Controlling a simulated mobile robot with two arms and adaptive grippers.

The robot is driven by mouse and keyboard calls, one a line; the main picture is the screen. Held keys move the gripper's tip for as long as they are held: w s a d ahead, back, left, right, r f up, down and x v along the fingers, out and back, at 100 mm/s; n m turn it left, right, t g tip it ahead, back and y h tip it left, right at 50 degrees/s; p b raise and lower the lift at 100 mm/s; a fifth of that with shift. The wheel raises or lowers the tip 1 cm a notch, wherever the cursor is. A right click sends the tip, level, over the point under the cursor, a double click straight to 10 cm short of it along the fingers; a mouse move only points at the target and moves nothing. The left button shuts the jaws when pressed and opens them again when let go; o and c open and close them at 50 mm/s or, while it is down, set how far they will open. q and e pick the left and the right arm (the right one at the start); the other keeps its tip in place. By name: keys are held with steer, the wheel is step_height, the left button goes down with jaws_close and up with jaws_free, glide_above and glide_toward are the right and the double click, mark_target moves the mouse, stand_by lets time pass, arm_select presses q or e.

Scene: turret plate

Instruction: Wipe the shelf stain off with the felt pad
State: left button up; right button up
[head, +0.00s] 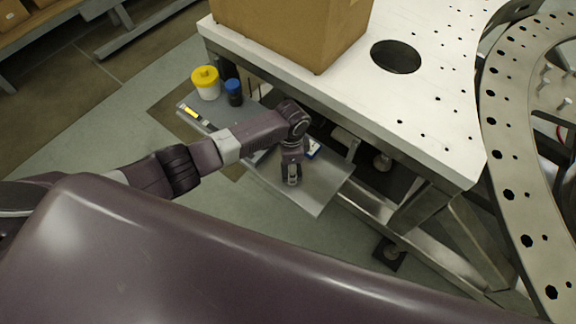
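The grey metal shelf (322,187) sticks out below the edge of the white plate table. My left arm reaches in from the left, and my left gripper (292,181) points down over the right part of the shelf. Its fingers are small and dark here, so I cannot tell whether they are open or shut, or hold anything. I cannot make out a felt pad or a stain; the arm and gripper cover part of the shelf. A small blue-and-white item (313,149) shows just behind the gripper. My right gripper is not in view.
A yellow-lidded white tub (206,83) and a dark bottle with a blue cap (234,92) stand at the shelf's far left. A yellow-marked item (190,112) lies near its left edge. The white table (440,70) overhangs the shelf, with a cardboard box (290,30) on top.

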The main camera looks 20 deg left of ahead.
arm_select(q)
step_height(320, 180, up, 6)
steer(key=p, duration=0.6)
step_height(320, 180, up, 3)
steer(key=p, duration=0.3)
steer(key=shift+r, duration=0.1)
stand_by(0.5)
steer(key=shift+w, duration=0.1)
